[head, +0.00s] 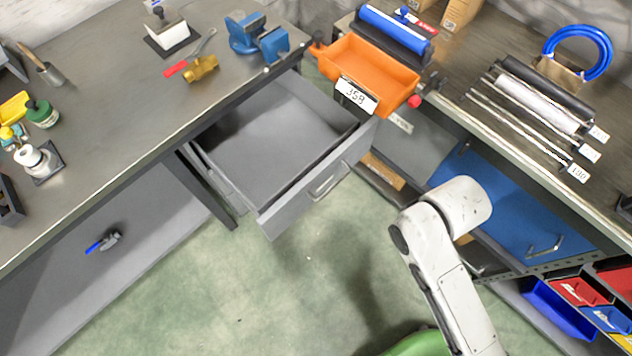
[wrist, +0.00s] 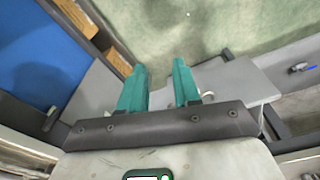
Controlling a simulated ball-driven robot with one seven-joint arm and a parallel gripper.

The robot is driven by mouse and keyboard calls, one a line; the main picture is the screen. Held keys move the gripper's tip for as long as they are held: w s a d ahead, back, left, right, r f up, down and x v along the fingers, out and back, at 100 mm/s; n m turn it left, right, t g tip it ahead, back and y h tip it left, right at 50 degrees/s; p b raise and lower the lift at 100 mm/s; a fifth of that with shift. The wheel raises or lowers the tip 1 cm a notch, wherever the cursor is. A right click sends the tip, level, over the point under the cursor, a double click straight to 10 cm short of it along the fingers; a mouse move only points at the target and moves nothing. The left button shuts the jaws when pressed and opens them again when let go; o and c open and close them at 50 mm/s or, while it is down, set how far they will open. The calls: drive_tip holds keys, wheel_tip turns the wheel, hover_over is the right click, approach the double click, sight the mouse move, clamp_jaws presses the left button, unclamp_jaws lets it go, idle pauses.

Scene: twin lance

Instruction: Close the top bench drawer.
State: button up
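The top bench drawer (head: 270,140) is grey, empty and pulled well out from under the left bench in the head view. Its front panel has a bar handle (head: 328,185) and faces down and right. My white arm reaches up from the bottom right, with its bend right of the drawer front. My gripper does not show in the head view. In the wrist view, my gripper (wrist: 159,90) has two teal fingers held apart with nothing between them. A grey panel (wrist: 235,82), apparently part of the drawer, lies beyond the fingers; contact cannot be told.
An orange bin (head: 368,72) sits above the drawer's right end, between the benches. A blue cabinet door (head: 500,205) is on the right bench. Green floor (head: 250,290) is clear before the drawer.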

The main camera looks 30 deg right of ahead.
drive_tip(key=shift+c, duration=0.7)
drive_tip(key=shift+w+f, duration=0.1)
drive_tip(key=shift+f, duration=0.2)
drive_tip(key=shift+c, duration=0.7)
drive_tip(key=w+f+y+b, duration=0.1)
drive_tip(key=f, duration=0.1)
drive_tip(key=w+f+m+y+b, duration=0.1)
drive_tip(key=f, duration=0.2)
drive_tip(key=f+y+b, duration=0.1)
drive_tip(key=f+b, duration=0.1)
drive_tip(key=f, duration=0.1)
drive_tip(key=shift+w+a+f+m+t, duration=0.2)
drive_tip(key=shift+w+a+m+t, duration=0.05)
drive_tip(key=shift+w+m+t, duration=0.15)
clamp_jaws()
drive_tip(key=m+t+y+b, duration=0.2)
drive_tip(key=m+t+b, duration=0.8)
drive_tip(key=m+t, duration=0.45)
approach(363, 141)
drive_tip(key=shift+n+t, duration=0.55)
drive_tip(key=shift+n, duration=0.4)
drive_tip(key=x, duration=0.4)
drive_tip(key=f+p+x, duration=0.1)
drive_tip(key=x, duration=0.2)
drive_tip(key=shift+f, duration=0.1)
